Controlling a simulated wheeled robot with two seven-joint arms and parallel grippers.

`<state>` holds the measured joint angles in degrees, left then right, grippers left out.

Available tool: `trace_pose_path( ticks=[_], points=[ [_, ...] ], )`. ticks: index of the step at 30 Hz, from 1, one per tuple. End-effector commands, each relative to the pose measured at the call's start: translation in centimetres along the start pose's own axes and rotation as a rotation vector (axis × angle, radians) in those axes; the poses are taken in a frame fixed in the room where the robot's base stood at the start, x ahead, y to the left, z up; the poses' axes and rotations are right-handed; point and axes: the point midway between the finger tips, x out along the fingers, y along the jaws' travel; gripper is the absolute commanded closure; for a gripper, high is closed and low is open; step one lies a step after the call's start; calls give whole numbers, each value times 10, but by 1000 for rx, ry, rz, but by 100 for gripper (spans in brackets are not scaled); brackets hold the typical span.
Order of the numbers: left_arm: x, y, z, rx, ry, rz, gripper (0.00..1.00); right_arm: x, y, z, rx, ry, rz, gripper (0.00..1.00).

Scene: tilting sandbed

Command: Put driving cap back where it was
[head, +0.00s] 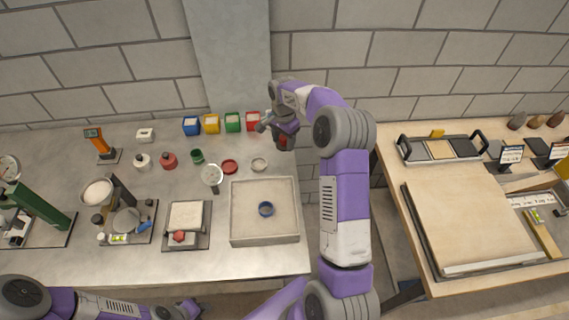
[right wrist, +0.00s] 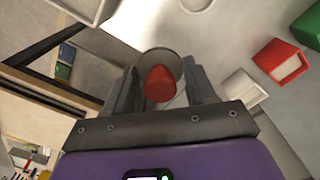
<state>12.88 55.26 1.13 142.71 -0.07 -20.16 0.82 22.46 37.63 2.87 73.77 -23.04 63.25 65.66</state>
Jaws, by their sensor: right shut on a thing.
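My right gripper (head: 280,133) is raised near the back wall, by the right rear edge of the left table. In the right wrist view its two fingers are shut on a grey round piece with a red knob (right wrist: 158,86), which looks like the driving cap. It is held clear of the table. In the head view the held piece is small and partly hidden by the gripper.
Blue, yellow, green and red bins (head: 252,121) line the back of the table. A red dish (head: 230,167), a pale dish (head: 259,164) and a round-headed tool (head: 212,175) lie behind the sandbed. A gap separates this table from the wooden one (head: 455,215) at right.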

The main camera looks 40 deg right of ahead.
Motion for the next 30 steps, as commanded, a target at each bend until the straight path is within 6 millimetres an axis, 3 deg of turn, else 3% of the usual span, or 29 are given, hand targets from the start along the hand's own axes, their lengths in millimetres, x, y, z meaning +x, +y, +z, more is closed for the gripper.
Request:
trace_pose_path(
  ticks=[9, 17, 22, 30],
  points=[
    [0, 0, 0, 0, 0, 0, 57, 49, 1, -4, 1, -3, 3, 72],
    [-1, 0, 0, 0, 0, 0, 57, 72, 0, -4, 0, -1, 1, 72],
    [-1, 0, 0, 0, 0, 0, 57, 97, 0, -4, 1, -2, 2, 72],
    [-1, 0, 0, 0, 0, 0, 57, 102, 0, -4, 1, 0, -1, 72]
  ],
)
